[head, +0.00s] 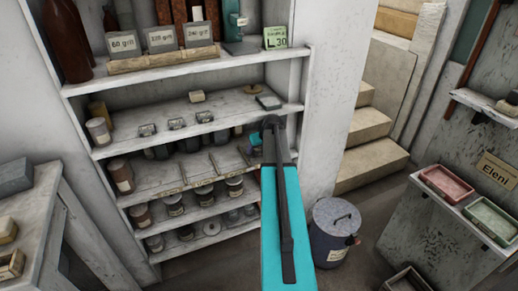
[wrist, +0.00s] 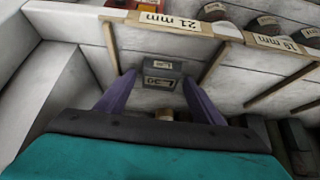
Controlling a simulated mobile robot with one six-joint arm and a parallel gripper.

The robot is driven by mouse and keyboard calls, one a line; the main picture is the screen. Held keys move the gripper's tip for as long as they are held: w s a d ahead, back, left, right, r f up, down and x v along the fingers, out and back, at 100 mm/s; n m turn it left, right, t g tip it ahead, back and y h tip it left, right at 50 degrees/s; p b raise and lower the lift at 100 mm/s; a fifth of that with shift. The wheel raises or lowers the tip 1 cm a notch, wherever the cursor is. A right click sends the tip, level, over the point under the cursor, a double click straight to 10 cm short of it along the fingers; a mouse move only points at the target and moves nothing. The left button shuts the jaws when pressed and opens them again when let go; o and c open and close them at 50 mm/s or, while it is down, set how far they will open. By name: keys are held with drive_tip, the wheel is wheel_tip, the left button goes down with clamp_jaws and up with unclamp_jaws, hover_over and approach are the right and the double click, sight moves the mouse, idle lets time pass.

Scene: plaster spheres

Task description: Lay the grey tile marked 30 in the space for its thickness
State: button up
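The grey tile marked 30 (wrist: 160,75) is in the wrist view, its marking upside down. It lies in a shelf space behind the front label reading 21 mm (wrist: 165,20). My gripper (wrist: 159,77) reaches into this space with two purple fingers. They are open, one fingertip to each side of the tile, with a narrow gap seen at each side; I see no clear contact. In the head view my gripper (head: 254,138) is at the right end of the middle shelf, largely hidden behind my arm, and the tile cannot be made out there.
Thin wooden dividers (wrist: 215,62) bound the spaces; another label (wrist: 284,42) marks the neighbouring one. The shelf above holds small blocks and a dark slab (head: 268,102). A green card reading L 30 (head: 275,37) stands on top. Jars (head: 204,195) fill the shelf below. A lidded bin (head: 335,232) stands right of my arm.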

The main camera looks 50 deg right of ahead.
drive_tip(key=shift+r, duration=0.2)
drive_tip(key=shift+s+a+r, duration=0.15)
drive_tip(key=shift+s+r, duration=0.15)
drive_tip(key=shift+r, duration=0.1)
drive_tip(key=v, duration=0.3)
drive_tip(key=s+b+v, duration=0.1)
drive_tip(key=shift+s+a, duration=0.1)
drive_tip(key=shift+a, duration=0.15)
drive_tip(key=s+a+b, duration=0.2)
drive_tip(key=s+a, duration=0.2)
drive_tip(key=s, duration=0.6)
drive_tip(key=shift+w, duration=0.1)
idle(0.7)
